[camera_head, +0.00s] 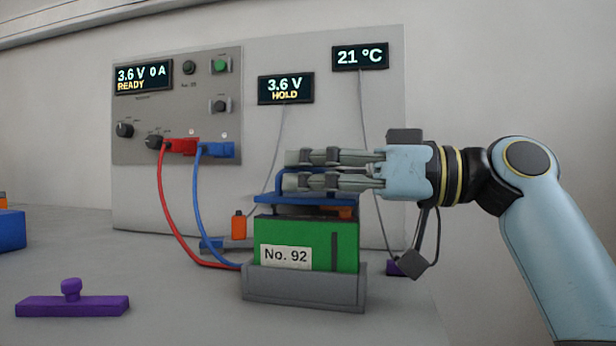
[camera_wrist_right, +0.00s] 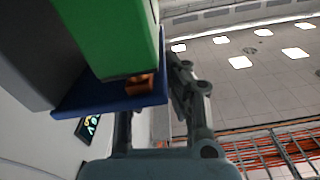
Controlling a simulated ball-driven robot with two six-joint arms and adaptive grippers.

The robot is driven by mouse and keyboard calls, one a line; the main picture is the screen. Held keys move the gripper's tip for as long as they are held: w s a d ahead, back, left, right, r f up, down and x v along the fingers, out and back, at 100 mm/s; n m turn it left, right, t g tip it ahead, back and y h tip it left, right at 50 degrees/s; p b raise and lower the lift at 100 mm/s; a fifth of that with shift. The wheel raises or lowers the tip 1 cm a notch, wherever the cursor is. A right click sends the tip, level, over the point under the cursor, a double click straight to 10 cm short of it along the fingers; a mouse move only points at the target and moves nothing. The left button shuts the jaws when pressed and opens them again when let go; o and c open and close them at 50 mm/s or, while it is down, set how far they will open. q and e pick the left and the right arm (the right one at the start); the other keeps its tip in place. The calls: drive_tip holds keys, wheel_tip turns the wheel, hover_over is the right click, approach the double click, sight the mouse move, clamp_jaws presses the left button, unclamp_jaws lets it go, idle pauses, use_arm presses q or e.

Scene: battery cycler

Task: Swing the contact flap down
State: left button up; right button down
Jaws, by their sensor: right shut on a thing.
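A green battery (camera_head: 305,240) labelled No. 92 stands upright in a grey cradle (camera_head: 305,287) on the table. The blue contact flap (camera_head: 320,199) lies flat just over the battery's top, with an orange contact (camera_head: 345,211) under its right end. My right gripper (camera_head: 296,171) comes in from the right above the flap, shut on its blue handle, which the fingers mostly hide. In the right wrist view the flap (camera_wrist_right: 105,95) meets the green battery (camera_wrist_right: 110,35), and the gripper (camera_wrist_right: 162,105) is beside it. My left gripper is not in view.
A cycler panel (camera_head: 175,85) reads 3.6 V, 0 A, READY; red (camera_head: 170,210) and blue (camera_head: 202,205) cables run down behind the cradle. Displays read 3.6 V HOLD (camera_head: 286,90) and 21 °C (camera_head: 360,57). A purple handled piece (camera_head: 72,305) lies front left; table between is clear.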

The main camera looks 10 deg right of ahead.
drive_tip(key=shift+f, duration=0.15)
drive_tip(key=c, duration=1.4)
unclamp_jaws()
drive_tip(key=shift+f, duration=0.1)
drive_tip(key=shift+s, duration=0.1)
drive_tip(key=shift+s, duration=0.1)
drive_tip(key=v, duration=1.2)
